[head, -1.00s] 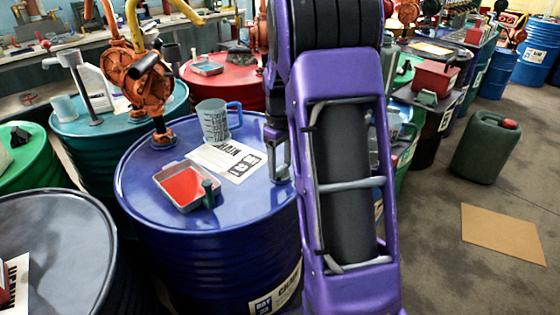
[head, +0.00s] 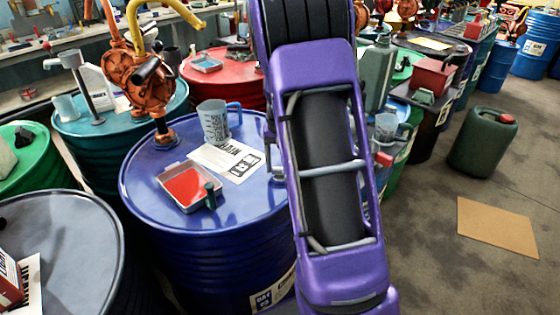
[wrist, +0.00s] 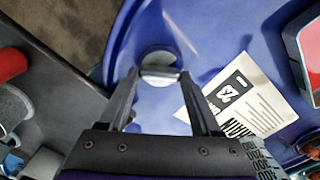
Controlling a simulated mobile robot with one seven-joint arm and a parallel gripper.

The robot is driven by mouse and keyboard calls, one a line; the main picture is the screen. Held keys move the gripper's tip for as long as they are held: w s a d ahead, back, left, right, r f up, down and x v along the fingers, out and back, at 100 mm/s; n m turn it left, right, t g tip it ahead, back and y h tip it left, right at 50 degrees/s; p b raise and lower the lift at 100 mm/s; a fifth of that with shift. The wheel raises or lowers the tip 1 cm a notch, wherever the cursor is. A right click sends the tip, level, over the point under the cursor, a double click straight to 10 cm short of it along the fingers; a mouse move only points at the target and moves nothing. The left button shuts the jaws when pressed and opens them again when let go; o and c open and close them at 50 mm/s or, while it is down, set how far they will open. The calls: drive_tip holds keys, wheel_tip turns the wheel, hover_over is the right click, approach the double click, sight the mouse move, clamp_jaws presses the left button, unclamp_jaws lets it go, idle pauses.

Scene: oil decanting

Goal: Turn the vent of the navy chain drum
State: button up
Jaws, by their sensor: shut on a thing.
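The navy chain drum (head: 140,190) stands in the middle of the head view, left of my arm, and its blue top (wrist: 210,25) fills much of the wrist view. The vent (wrist: 160,72) is a small round metal fitting near the drum's rim, with a bar across it. My gripper (wrist: 158,76) has its two fingers on either side of this bar and is shut on it. In the head view my arm hides the vent and most of my gripper.
On the drum top are a paper label (head: 228,160), a grey measuring jug (head: 213,124) and a red-lined tray (head: 187,187). Floor at right holds cardboard (head: 497,234).

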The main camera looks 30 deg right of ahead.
drive_tip(key=shift+m+p, duration=0.65)
drive_tip(key=shift+m, duration=1.45)
drive_tip(key=o, duration=1.4)
drive_tip(key=shift+r, duration=0.1)
wheel_tip(320, 180, up, 17)
drive_tip(key=shift+r+p, duration=0.15)
drive_tip(key=shift+p, duration=0.65)
